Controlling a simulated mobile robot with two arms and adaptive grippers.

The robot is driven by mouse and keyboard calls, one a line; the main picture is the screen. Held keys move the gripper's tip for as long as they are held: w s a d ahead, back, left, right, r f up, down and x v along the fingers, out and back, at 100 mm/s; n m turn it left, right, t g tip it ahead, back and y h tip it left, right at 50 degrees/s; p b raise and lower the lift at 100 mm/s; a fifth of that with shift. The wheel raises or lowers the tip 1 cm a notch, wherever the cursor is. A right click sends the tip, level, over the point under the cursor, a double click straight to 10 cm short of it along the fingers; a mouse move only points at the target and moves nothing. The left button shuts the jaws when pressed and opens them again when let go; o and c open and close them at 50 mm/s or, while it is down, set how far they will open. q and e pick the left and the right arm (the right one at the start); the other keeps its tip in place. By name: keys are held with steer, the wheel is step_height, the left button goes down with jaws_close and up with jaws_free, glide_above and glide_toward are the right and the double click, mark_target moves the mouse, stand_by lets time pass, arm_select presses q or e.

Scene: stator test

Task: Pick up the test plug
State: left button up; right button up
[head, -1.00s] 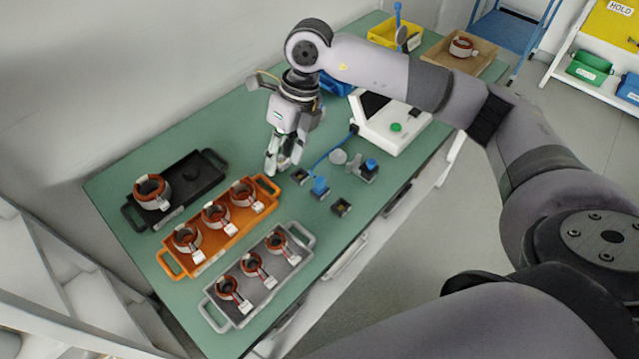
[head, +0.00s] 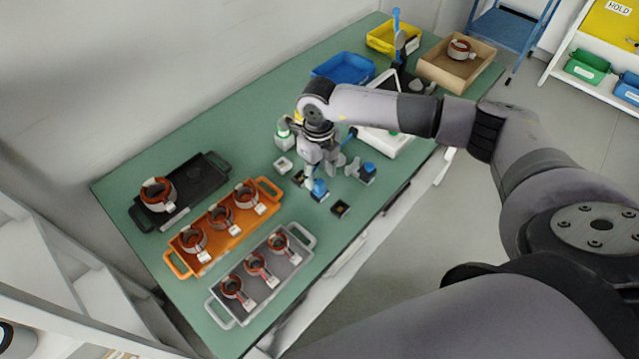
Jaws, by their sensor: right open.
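The blue test plug (head: 319,187) stands upright among small dark blocks near the table's right edge, just below my right gripper in the picture. My right gripper (head: 322,175) points down with its fingers apart, its tips close above and around the top of the plug. I cannot tell whether the fingers touch it. The gripper hides part of the blue cable and some of the plug's top. My left gripper is not in view.
A second blue-topped piece (head: 368,168) stands close on the right. Small dark blocks (head: 340,208) are nearby. A white tester (head: 395,143) is behind. Black (head: 213,178), orange (head: 268,190) and grey (head: 300,237) trays are at the left. A green-capped bottle (head: 283,130) stands behind the gripper.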

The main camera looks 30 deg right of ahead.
mark_target(320, 182)
steer(key=f+p, duration=0.1)
steer(key=f, duration=0.1)
steer(key=f+p, duration=0.1)
steer(key=f, duration=0.1)
steer(key=shift+w+d+f, duration=0.1)
steer(key=shift+d, duration=0.1)
steer(key=shift+f, duration=0.55)
steer(key=shift+c, duration=0.5)
jaws_close()
